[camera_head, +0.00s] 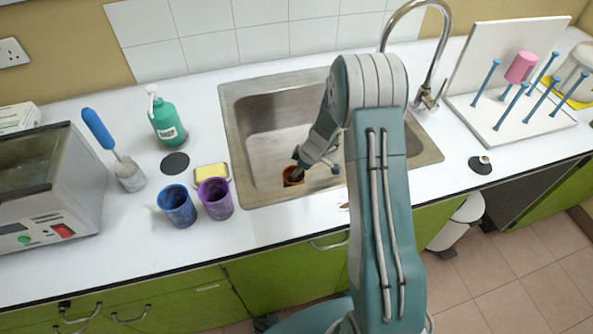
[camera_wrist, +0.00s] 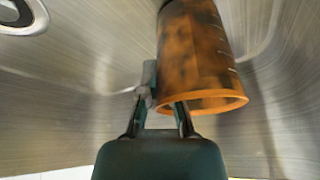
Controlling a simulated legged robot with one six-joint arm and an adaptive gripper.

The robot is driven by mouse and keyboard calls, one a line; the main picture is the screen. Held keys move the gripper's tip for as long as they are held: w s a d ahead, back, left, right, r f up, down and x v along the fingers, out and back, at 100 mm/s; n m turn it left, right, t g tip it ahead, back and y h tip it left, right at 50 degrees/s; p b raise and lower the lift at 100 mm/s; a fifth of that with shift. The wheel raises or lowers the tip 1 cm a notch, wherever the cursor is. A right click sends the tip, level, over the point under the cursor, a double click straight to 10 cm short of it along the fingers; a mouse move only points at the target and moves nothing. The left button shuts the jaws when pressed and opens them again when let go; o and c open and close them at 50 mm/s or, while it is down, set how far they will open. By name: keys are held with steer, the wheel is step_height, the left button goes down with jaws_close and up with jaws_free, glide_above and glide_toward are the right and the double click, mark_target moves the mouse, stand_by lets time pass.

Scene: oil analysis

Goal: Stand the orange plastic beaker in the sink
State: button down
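The orange plastic beaker (camera_head: 292,176) is inside the metal sink (camera_head: 265,88), near its front wall, with dark stains on its side. In the wrist view the beaker (camera_wrist: 197,55) has its rim toward me and its base away, over the sink floor. My gripper (camera_head: 303,165) reaches down into the sink at the beaker. In the wrist view its fingers (camera_wrist: 162,108) are close together at the beaker's rim, one outside the left wall and one at the mouth, and look shut on the wall. Whether the base touches the sink floor is unclear.
A blue cup (camera_head: 177,206), a purple cup (camera_head: 215,199) and a yellow sponge (camera_head: 212,173) are left of the sink. A green bottle (camera_head: 167,122) stands behind them. The tap (camera_head: 430,70) rises behind the sink. A drying rack (camera_head: 515,113) stands at right.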

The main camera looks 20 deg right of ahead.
steer(key=c, duration=0.8)
jaws_free()
steer(key=shift+d, duration=0.1)
steer(key=s+d+r+m, duration=0.1)
steer(key=s+r, duration=0.2)
steer(key=r, duration=0.8)
steer(key=s+r+m, duration=0.1)
steer(key=s+r, duration=0.3)
steer(key=r, duration=0.6)
steer(key=s+a+r+m+t+h, duration=0.1)
steer(key=s+r+m, duration=0.4)
steer(key=s, duration=0.6)
steer(key=s+a+r+m+t+h, duration=0.2)
steer(key=s+r+m, duration=0.3)
steer(key=s+r, duration=0.3)
steer(key=s+h, duration=0.1)
steer(key=s, duration=0.2)
steer(key=shift+s+a+t, duration=0.15)
steer(key=shift+s+t, duration=0.15)
steer(key=shift+s, duration=0.05)
